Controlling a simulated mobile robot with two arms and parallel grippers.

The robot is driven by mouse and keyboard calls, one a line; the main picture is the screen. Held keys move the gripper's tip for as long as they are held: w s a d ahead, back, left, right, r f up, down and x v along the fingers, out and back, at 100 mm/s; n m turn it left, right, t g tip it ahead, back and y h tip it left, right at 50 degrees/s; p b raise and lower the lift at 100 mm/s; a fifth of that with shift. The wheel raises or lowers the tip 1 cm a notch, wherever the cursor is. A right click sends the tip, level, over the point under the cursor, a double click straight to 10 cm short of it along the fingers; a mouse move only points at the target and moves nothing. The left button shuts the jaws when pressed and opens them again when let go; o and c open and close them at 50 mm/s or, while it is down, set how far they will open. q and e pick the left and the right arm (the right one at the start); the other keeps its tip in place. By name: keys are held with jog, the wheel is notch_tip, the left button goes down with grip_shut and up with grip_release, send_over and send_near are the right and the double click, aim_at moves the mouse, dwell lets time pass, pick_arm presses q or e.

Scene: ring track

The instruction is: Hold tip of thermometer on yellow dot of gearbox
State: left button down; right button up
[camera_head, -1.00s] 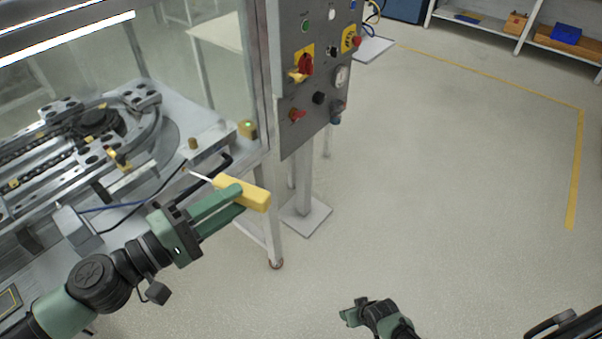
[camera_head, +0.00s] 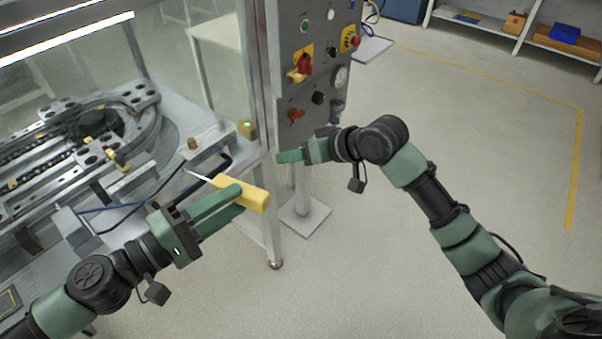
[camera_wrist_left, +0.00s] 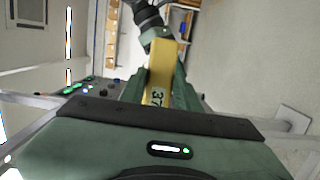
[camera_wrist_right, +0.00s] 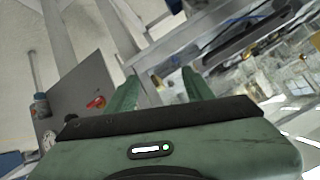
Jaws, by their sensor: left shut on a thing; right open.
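The thermometer (camera_head: 243,192) has a yellow body and a thin pale probe. My left gripper (camera_head: 236,198) is shut on its body, near the front edge of the ring-track table. The probe points up and left in the head view, its tip over the table edge area; I cannot tell if it touches anything.
The ring track (camera_head: 150,125) lies on the metal table at left, with a brass-coloured cylinder (camera_head: 192,143) near its edge. A grey control panel (camera_head: 310,85) with knobs and buttons stands just behind my right gripper. Open floor (camera_head: 470,140) lies to the right.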

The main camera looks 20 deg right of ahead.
jog(key=s+a+r+n+y, duration=0.1)
jog(key=s+a+r+n, duration=0.15)
jog(key=s+r, duration=0.45)
jog(key=n+g, duration=0.3)
jog(key=n, duration=0.2)
send_near(258, 195)
jog(key=shift+h, duration=0.3)
jog(key=x, duration=1)
jog(key=shift+w+a, duration=0.1)
jog(key=shift+a, duration=0.3)
